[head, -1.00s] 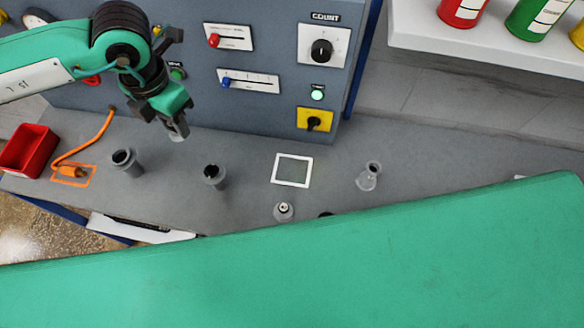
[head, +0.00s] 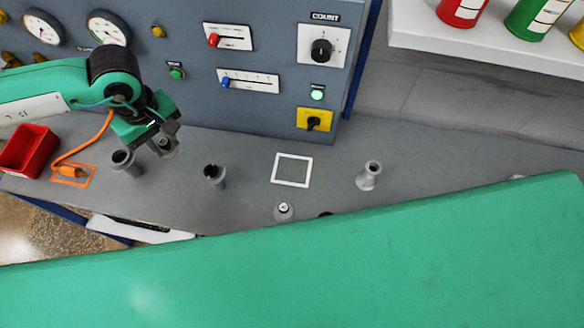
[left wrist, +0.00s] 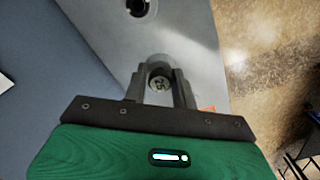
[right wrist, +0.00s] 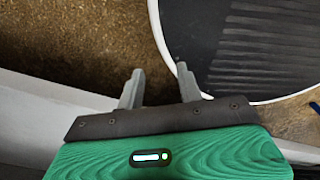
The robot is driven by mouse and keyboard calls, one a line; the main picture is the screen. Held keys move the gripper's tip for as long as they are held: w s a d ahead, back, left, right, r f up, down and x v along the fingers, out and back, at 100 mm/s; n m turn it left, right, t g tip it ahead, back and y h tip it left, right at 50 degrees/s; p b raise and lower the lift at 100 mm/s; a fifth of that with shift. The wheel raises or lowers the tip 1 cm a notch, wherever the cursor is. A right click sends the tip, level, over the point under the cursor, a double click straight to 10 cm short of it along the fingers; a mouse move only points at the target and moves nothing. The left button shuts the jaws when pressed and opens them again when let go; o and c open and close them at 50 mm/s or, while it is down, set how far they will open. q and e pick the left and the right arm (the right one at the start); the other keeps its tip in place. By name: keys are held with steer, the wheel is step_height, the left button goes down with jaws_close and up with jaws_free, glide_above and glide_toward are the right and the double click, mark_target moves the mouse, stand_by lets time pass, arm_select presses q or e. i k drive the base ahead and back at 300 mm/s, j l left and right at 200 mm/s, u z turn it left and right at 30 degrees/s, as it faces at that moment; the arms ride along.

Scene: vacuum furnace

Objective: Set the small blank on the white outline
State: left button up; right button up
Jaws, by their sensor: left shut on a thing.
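My left gripper (head: 163,150) is shut on a small grey round piece (left wrist: 160,82), which looks like the small blank; the fingers cover its sides. In the head view it hangs just right of the left grey holder (head: 122,163), above the bench. The white outline (head: 291,170) is an empty square on the grey bench top, well to the right of the left gripper. My right gripper (right wrist: 160,82) is open and empty in the right wrist view; it does not show in the head view.
A dark-mouthed grey holder (head: 213,175) stands between my left gripper and the outline. A grey flared piece (head: 369,176) stands right of the outline, a small knobbed piece (head: 283,210) below it. A red bin (head: 28,150) and orange cable (head: 85,145) lie left. The control panel (head: 260,55) rises behind.

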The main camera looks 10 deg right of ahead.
mark_target(294, 169)
steer(key=k, duration=0.5)
steer(key=k+z, duration=0.15)
steer(key=z, duration=0.95)
steer(key=j+z, duration=0.3)
steer(key=k+j+z, duration=0.1)
steer(key=j+z, duration=0.2)
steer(key=j, duration=0.15)
